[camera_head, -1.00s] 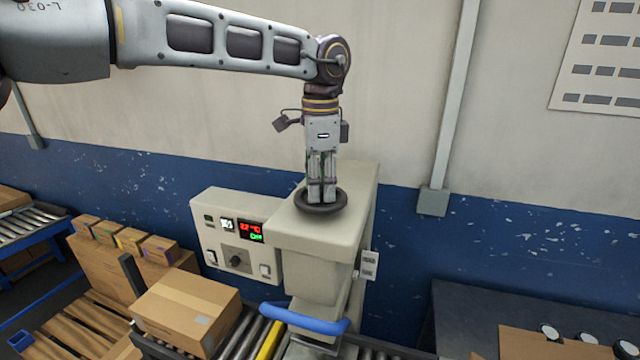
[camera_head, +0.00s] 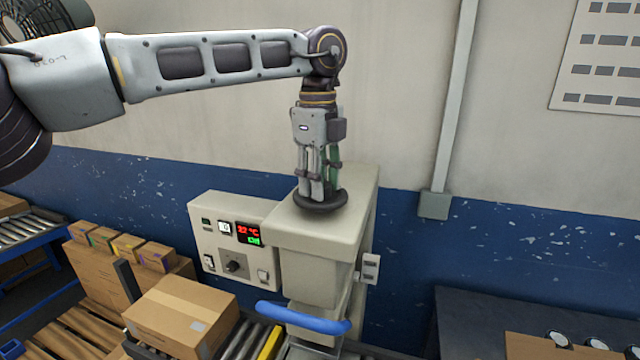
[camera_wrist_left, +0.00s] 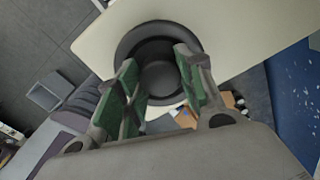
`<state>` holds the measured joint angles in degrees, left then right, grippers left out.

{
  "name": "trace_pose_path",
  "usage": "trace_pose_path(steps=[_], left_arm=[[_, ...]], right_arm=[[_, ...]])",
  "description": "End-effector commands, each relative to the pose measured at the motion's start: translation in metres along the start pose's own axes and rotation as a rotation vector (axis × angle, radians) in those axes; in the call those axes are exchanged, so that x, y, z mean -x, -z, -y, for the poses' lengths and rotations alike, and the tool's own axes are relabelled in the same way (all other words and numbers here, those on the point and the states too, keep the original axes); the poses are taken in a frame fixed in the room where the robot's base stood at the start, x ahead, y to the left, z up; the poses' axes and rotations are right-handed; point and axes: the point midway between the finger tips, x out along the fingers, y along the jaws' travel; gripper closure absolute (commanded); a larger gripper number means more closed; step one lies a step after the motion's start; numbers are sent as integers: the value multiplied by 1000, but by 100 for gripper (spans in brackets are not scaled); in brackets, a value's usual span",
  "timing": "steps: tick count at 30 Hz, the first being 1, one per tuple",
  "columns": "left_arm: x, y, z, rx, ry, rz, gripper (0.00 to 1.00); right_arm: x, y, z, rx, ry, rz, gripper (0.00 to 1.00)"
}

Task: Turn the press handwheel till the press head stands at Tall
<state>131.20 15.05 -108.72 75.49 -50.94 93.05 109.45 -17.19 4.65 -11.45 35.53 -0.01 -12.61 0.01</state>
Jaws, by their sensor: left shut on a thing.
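The black press handwheel (camera_head: 321,201) lies flat on top of the beige press head housing (camera_head: 312,240). My left gripper (camera_head: 317,192) points straight down over it and is shut on the handwheel's hub. In the left wrist view the dark round handwheel (camera_wrist_left: 158,62) sits between the green-padded fingers of my left gripper (camera_wrist_left: 160,85). A small plate (camera_head: 371,268) is on the housing's right side; its marks are too small to read, so I cannot tell the head's height setting. My right gripper is not in view.
A control panel (camera_head: 232,247) with a red and green display stands left of the press. A blue bar (camera_head: 304,318) crosses its front. A cardboard carton (camera_head: 182,315) is on the roller conveyor at lower left. Smaller boxes (camera_head: 127,246) stand behind it.

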Motion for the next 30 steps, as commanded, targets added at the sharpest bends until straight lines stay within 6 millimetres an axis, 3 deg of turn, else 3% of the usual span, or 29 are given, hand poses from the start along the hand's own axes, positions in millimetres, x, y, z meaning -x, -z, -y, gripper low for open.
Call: trace_pose_path(steps=[30], left_arm=[[0,0,2,-902,-2,-30,86]], right_arm=[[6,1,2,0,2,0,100]])
